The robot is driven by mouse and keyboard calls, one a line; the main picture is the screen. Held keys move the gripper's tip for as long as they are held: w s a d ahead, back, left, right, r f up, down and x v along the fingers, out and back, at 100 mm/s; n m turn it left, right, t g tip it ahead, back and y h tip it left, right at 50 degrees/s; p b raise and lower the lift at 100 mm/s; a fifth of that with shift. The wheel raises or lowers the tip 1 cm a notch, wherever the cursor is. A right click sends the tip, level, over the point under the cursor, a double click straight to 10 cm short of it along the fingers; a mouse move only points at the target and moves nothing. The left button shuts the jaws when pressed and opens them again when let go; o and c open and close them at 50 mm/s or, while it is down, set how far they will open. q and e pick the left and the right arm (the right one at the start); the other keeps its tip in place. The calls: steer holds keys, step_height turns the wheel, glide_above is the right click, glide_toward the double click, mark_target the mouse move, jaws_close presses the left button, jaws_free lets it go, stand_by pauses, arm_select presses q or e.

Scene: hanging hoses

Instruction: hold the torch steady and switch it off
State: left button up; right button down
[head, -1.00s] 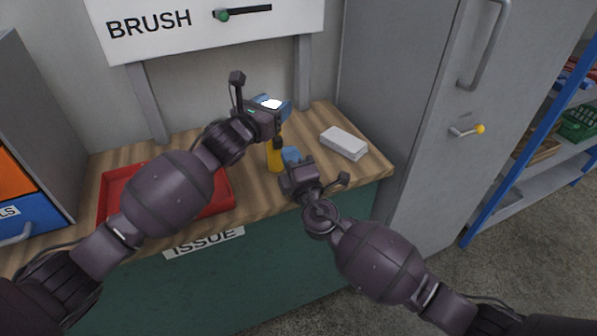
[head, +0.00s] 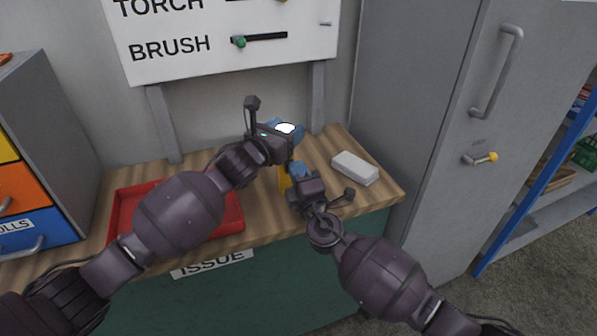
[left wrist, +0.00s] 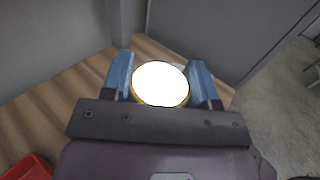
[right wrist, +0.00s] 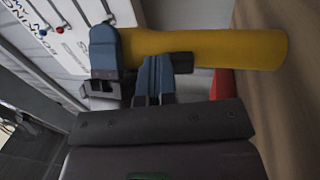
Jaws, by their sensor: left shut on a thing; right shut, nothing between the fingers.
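The torch has a yellow body (right wrist: 235,48) and a bright white lit lens (left wrist: 160,84). It is upright above the worktop, lens up; in the head view its lens (head: 285,128) shows between the blue fingers of my left gripper (head: 284,131). That gripper is shut on the torch's head end. My right gripper (head: 298,169) is shut and empty, close beside the torch body. In the right wrist view its fingertips (right wrist: 155,64) are close to a dark switch (right wrist: 182,62) on the body's side; I cannot tell whether they touch. The torch's lower part is mostly hidden in the head view.
A red tray (head: 123,204) lies on the wooden worktop (head: 322,205), left of the torch. A white box (head: 355,168) lies to the right. A board (head: 220,50) marked TORCH and BRUSH is above. A grey cabinet (head: 430,90) stands at right, drawers (head: 20,185) at left.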

arm_select(q)
steer(key=shift+d, duration=0.1)
arm_select(e)
steer(key=s+d+r, duration=0.2)
steer(key=s, duration=0.4)
steer(key=s+d+r, duration=0.1)
steer(key=s+d, duration=0.1)
steer(key=s, duration=0.4)
steer(key=shift+s+r, duration=0.35)
steer(key=shift+s, duration=0.05)
arm_select(q)
steer(key=o, duration=1.1)
